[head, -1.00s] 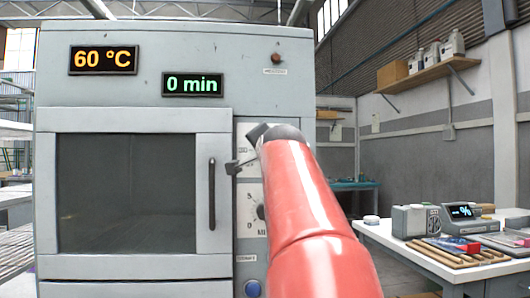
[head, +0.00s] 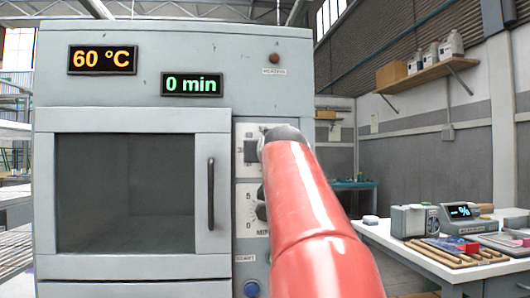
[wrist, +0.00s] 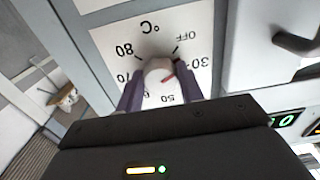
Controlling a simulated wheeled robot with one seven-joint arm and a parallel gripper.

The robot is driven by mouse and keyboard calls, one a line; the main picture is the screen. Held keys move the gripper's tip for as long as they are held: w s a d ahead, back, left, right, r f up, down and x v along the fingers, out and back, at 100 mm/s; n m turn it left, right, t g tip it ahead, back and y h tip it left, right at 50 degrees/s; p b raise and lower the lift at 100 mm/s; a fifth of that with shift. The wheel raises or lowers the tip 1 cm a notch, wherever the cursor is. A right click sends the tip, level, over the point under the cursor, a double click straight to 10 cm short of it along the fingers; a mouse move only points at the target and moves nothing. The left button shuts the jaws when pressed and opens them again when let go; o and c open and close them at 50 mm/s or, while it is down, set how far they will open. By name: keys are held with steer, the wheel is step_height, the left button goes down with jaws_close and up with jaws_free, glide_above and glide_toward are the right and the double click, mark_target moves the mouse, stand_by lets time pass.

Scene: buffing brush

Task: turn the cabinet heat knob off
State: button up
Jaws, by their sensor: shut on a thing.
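The heat knob (wrist: 158,74) is a pale round knob with a red pointer mark, on a white dial plate of the cabinet (head: 130,120). In the wrist view the dial reads upside down, with OFF at upper right and 80 at upper left. The red mark sits on the knob's right side, roughly facing the 30 side. My gripper (wrist: 160,90) is shut on the knob, one dark finger on each side. In the head view my red arm hides the knob and most of the gripper. The orange display (head: 102,60) reads 60 °C.
A green display (head: 192,84) reads 0 min. The door handle (head: 211,194) is just left of the dials. A timer knob (head: 262,211) is below, partly behind my arm. A workbench (head: 400,250) with instruments and wooden-handled items stands at right.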

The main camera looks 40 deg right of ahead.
steer(key=shift+f+n, duration=0.1)
steer(key=shift+n, duration=1.9)
steer(key=o, duration=1)
steer(key=b+v, duration=0.1)
steer(key=v, duration=0.6)
steer(key=shift+s+a+b, duration=0.2)
steer(key=shift+s+b, duration=0.15)
